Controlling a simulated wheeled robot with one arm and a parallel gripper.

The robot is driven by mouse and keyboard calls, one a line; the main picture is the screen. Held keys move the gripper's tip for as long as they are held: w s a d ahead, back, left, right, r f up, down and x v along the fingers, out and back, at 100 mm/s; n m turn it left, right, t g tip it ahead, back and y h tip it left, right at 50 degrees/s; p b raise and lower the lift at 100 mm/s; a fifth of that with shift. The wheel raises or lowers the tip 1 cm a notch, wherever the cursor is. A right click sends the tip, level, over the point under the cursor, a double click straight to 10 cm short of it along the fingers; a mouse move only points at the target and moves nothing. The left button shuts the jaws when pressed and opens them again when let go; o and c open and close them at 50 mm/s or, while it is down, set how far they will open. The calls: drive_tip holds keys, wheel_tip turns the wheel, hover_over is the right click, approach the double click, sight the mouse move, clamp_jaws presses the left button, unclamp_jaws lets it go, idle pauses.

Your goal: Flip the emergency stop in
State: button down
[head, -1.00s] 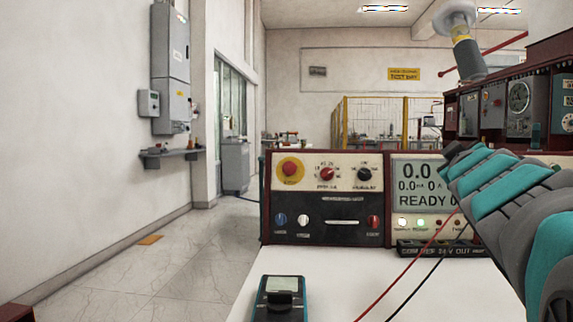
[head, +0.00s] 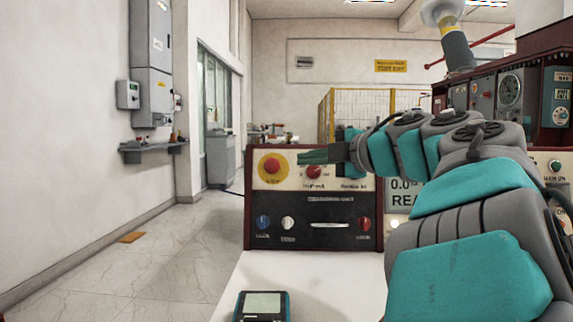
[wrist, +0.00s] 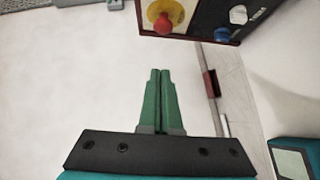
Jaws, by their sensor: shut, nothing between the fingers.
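The emergency stop is a red mushroom button (head: 272,168) on a yellow round plate at the upper left of the test panel (head: 318,221). In the wrist view the red button (wrist: 163,24) shows at the top, just above the fingertips in the picture and apart from them. My gripper (head: 301,157) has green fingers and points left in the head view, just right of the yellow plate. In the wrist view my gripper (wrist: 160,73) has its fingers together with nothing between them. My arm hides part of the panel's display.
Below the button are a blue knob (head: 263,222), a white knob (head: 288,223) and a red knob (head: 364,223). A red selector knob (head: 313,172) sits near my fingers. A handheld meter (head: 263,305) lies on the white table (head: 330,285) in front.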

drive_tip(key=shift+f, duration=0.1)
drive_tip(key=shift+a, duration=0.15)
approach(268, 165)
drive_tip(key=shift+b+x, duration=0.4)
drive_tip(key=shift+x, duration=2.55)
drive_tip(key=shift+s+f, duration=0.1)
